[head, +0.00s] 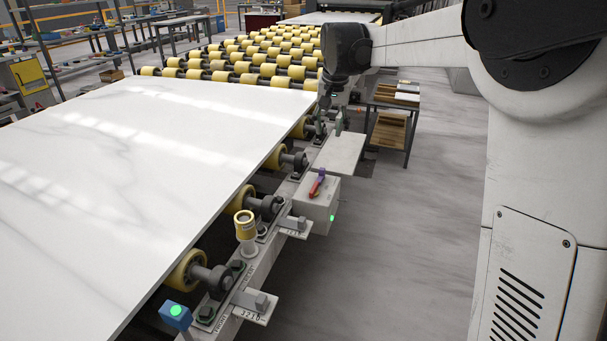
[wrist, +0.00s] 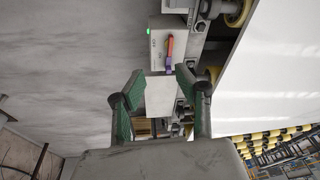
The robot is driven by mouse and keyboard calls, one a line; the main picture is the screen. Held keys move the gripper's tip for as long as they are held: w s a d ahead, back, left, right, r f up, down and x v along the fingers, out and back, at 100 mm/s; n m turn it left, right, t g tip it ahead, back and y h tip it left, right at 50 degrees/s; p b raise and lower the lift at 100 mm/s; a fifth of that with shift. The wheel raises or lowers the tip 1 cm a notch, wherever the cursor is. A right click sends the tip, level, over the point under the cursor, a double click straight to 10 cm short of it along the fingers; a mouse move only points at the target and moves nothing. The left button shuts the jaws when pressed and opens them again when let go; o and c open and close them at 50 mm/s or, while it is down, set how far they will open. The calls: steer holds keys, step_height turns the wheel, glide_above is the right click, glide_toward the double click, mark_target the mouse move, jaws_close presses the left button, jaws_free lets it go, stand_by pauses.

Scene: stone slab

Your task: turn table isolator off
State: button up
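The table isolator is a grey box (head: 318,205) on the side of the slab table's frame. It has a red and purple rotary handle (head: 317,183) on top and a lit green lamp (head: 332,218). In the wrist view the box (wrist: 158,50) is at the top centre, its handle (wrist: 169,50) lying along the picture's vertical. My gripper (wrist: 160,73) is open, with green-padded fingers apart and nothing between them. The handle shows beyond the fingertips, and no contact is visible. In the head view the gripper hangs below my wrist, farther along the frame than the box.
A large white marble slab (head: 130,150) lies on yellow rollers (head: 187,268) left of the isolator. The floor (head: 400,240) to the right is clear.

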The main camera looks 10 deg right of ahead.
steer(key=w+f+m+g, duration=0.1)
steer(key=w+f, duration=0.8)
steer(key=w, duration=0.2)
steer(key=m+g, duration=0.1)
steer(key=g, duration=0.1)
glide_toward(314, 187)
step_height(314, 187, down, 10)
steer(key=shift+s+f+b, duration=0.1)
steer(key=shift+b, duration=0.4)
jaws_close()
